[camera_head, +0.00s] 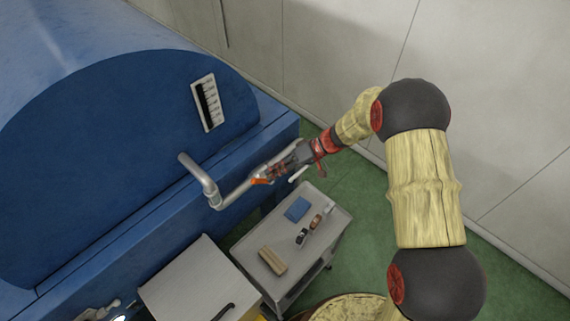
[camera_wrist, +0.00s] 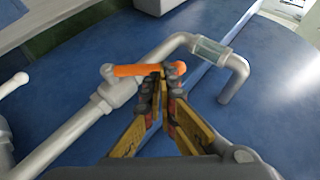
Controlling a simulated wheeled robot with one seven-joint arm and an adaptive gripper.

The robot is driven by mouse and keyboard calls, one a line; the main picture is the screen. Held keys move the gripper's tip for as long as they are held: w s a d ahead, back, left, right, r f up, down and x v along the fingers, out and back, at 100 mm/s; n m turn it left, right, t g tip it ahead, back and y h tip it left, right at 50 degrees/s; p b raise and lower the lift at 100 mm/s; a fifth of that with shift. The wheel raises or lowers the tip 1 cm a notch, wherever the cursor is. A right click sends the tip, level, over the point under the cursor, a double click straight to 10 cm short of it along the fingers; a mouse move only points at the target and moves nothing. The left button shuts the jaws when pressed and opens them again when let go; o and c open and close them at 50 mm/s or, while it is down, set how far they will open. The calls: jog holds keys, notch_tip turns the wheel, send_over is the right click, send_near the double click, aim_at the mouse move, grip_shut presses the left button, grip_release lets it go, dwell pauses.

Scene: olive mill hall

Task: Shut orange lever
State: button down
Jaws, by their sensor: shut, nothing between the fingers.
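The orange lever (camera_wrist: 138,70) shows in the wrist view as a bar beside a grey valve body on a pipe (camera_wrist: 78,125). It lies at an angle to the pipe, with its left end near the valve. My gripper (camera_wrist: 166,73) is shut with its fingertips at the lever's right part; they look touching or very close, with nothing held between them. In the head view the orange lever (camera_head: 261,181) is a small patch at the tip of my gripper (camera_head: 268,175), which hides part of it and the valve.
The pipe joins a clear sight glass (camera_wrist: 211,52) and enters the blue tank (camera_head: 110,150). A gauge plate (camera_head: 206,103) is on the tank. Below stands a grey cart (camera_head: 325,243) with a blue cloth (camera_head: 297,209), a wooden block (camera_head: 272,260) and small tools.

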aim_at(260, 182)
jog(key=shift+x, duration=1.15)
jog(key=shift+s+a+f+t+h+b, duration=0.3)
jog(key=shift+h+b, duration=0.2)
jog(key=shift+b, duration=0.5)
jog(key=shift+s+a+b, duration=0.1)
jog(key=shift+b, duration=0.2)
jog(key=s+a+f+n+t+h+b, duration=0.2)
jog(key=s+a+f+t+h+b, duration=0.1)
jog(key=b, duration=1)
jog(key=shift+s+f+t+h, duration=0.15)
jog(key=shift+f+t+h, duration=0.75)
jog(key=shift+h, duration=0.1)
jog(key=shift+f, duration=0.1)
